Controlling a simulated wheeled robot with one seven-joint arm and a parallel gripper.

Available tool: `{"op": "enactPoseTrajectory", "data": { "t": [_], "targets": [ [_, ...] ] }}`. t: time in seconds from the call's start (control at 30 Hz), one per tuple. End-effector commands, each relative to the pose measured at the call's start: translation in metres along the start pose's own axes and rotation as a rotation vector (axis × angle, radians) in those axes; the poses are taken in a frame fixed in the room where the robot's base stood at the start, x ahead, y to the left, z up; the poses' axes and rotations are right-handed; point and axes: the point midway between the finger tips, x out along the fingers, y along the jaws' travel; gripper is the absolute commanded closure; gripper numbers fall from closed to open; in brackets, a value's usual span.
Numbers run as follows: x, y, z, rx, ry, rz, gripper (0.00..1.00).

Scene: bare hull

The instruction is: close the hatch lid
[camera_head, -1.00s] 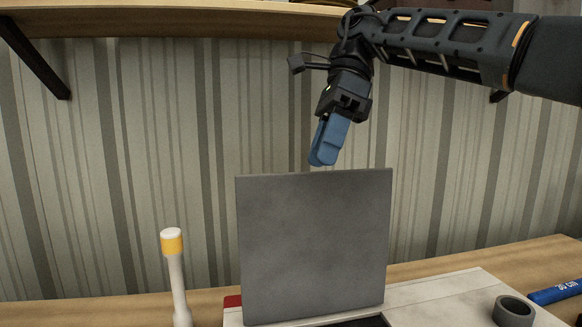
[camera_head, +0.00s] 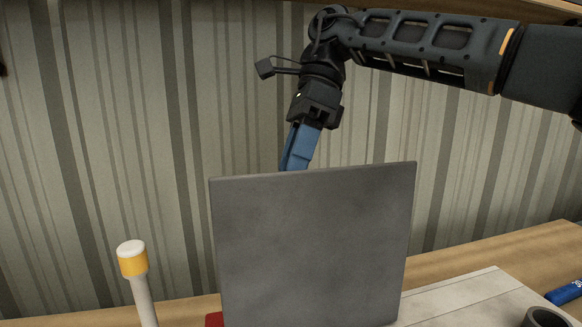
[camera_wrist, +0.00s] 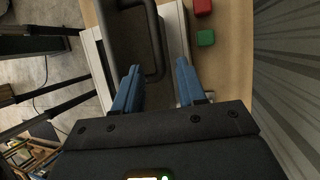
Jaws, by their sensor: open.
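The hatch lid (camera_head: 312,245) is a flat grey square panel. It stands upright on a pale board (camera_head: 470,298) in the head view. My gripper (camera_head: 296,160) points down behind the lid's top edge, its blue fingertips partly hidden by the lid. In the wrist view, my gripper (camera_wrist: 158,68) has its two blue fingers apart with nothing held between them. A dark panel-like part with a raised dark bar lies beyond the fingers there; I cannot tell whether they touch it. The lid hides the hatch opening in the head view.
A white post with a yellow band (camera_head: 133,260) stands left of the lid. A grey ring (camera_head: 546,317) and a blue cylinder (camera_head: 565,293) lie at the right. A red block (camera_wrist: 203,6) and a green block (camera_wrist: 206,38) lie beside the board. A striped wall stands behind.

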Motion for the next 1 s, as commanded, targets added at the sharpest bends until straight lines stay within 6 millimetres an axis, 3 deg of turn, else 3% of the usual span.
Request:
{"op": "enactPoseTrajectory", "data": {
  "t": [0.2, 0.5, 0.93, 1.0],
  "targets": [
    [0.018, 0.0, 0.0, 0.0, -0.001, 0.0, 0.6],
    [0.021, 0.0, 0.0, 0.001, 0.0, 0.0, 0.6],
    [0.021, 0.0, 0.0, 0.0, 0.0, 0.0, 1.0],
    [0.021, 0.0, 0.0, 0.0, 0.0, 0.0, 1.0]
  ]
}}
